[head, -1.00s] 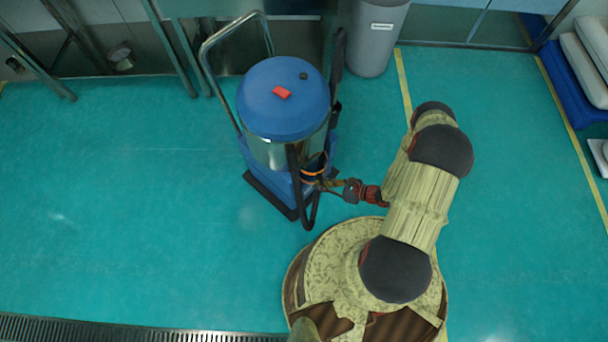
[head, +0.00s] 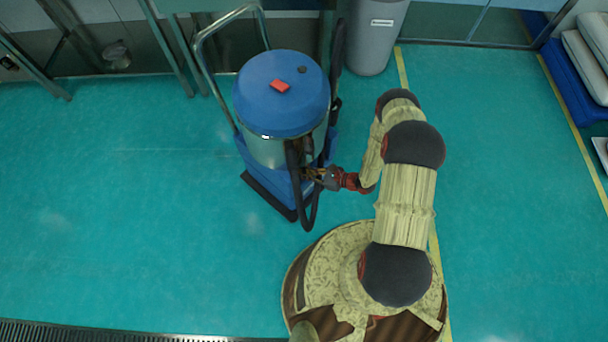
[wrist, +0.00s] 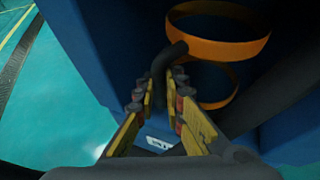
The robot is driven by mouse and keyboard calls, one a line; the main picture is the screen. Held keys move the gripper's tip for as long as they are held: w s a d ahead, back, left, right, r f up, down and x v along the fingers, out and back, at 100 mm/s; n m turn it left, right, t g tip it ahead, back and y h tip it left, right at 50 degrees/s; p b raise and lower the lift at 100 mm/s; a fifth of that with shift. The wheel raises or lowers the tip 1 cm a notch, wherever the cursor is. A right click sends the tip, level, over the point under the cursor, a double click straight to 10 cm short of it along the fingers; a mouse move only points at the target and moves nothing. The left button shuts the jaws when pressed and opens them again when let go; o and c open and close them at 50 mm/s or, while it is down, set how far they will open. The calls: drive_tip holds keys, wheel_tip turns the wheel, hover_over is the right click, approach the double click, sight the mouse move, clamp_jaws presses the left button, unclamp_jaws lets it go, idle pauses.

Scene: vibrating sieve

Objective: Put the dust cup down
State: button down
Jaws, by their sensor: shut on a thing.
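My gripper (head: 311,174) is at the right front of the blue vacuum cleaner (head: 284,92). In the wrist view my gripper (wrist: 160,92) has its yellow fingers on either side of a dark bent tube, which I take to be the dust cup (wrist: 164,62), and is shut on it. The lower end of the dust cup is hidden between the fingers. Two orange rings (wrist: 218,48) on the vacuum's blue body are just right of the dust cup. I cannot tell whether the dust cup touches them.
A black hose (head: 304,210) loops down at the vacuum's front. A metal push handle (head: 197,70) rises behind it. A grey bin (head: 377,38) stands at the back. Blue and white stacked items (head: 582,68) lie far right. The green floor at left is clear.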

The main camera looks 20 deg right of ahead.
drive_tip(key=c, duration=1.9)
unclamp_jaws()
drive_tip(key=shift+d+r, duration=0.1)
drive_tip(key=shift+r, duration=0.1)
drive_tip(key=p+v, duration=0.3)
drive_tip(key=v, duration=0.8)
drive_tip(key=shift+s+d+r+p, duration=0.2)
drive_tip(key=shift+s+p, duration=0.1)
drive_tip(key=shift+p, duration=0.1)
